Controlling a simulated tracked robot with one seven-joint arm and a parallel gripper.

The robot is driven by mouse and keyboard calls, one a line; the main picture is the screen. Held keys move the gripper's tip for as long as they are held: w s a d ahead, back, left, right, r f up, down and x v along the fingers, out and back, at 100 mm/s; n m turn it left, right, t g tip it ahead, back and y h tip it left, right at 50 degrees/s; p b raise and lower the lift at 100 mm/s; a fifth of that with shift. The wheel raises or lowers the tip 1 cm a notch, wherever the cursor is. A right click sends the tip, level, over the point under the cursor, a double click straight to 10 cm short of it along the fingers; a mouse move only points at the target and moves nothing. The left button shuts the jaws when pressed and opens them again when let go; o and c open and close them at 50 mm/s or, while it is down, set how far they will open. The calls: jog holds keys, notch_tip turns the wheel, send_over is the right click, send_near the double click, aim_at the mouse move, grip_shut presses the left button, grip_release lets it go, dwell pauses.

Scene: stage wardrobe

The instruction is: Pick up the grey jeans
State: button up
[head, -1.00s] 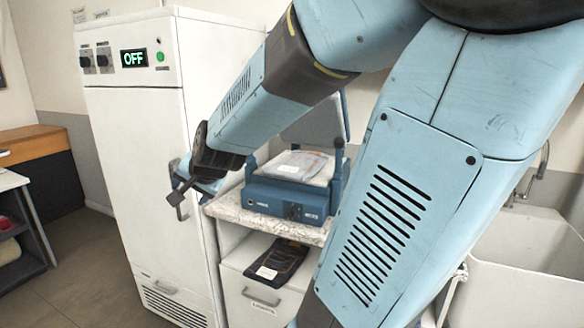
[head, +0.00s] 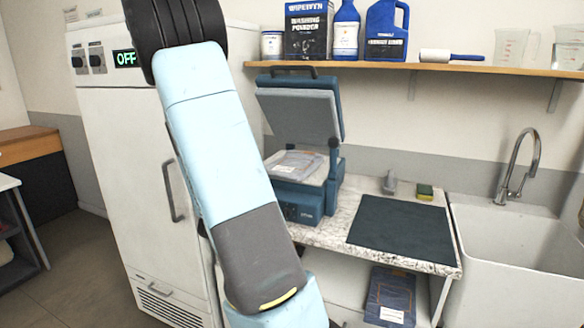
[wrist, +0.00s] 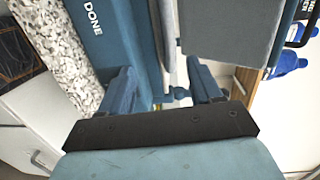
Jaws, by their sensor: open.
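The grey jeans (head: 297,163) appear to be the pale grey folded garment on the lower plate of the open blue press (head: 300,203), with a paler patch on top. My gripper is hidden behind my arm in the head view. In the wrist view my gripper (wrist: 158,70) is open, its two blue fingers apart with nothing held between them. The press's blue side and raised grey plate (wrist: 228,28) lie ahead of the fingers. I cannot clearly make out the jeans in the wrist view.
Dark blue folded jeans (head: 390,296) lie below the counter. Black folded fabric (wrist: 18,55) shows at the wrist view's left. A dark mat (head: 403,228) lies on the counter, left of the sink (head: 515,235). A white cabinet (head: 120,170) stands left; a shelf (head: 430,67) hangs above.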

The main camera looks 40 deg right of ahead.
jog(key=h, duration=0.1)
send_near(278, 179)
jog(key=shift+m+g, duration=0.3)
jog(key=shift+m, duration=0.1)
jog(key=x, duration=0.5)
jog(key=shift+s+r, duration=0.15)
jog(key=shift+r, duration=0.2)
jog(key=shift+w+x, duration=0.25)
jog(key=shift+x, duration=2.2)
jog(key=shift+a, duration=0.1)
jog(key=shift+c, duration=0.5)
jog(key=shift+f, duration=0.1)
grip_shut()
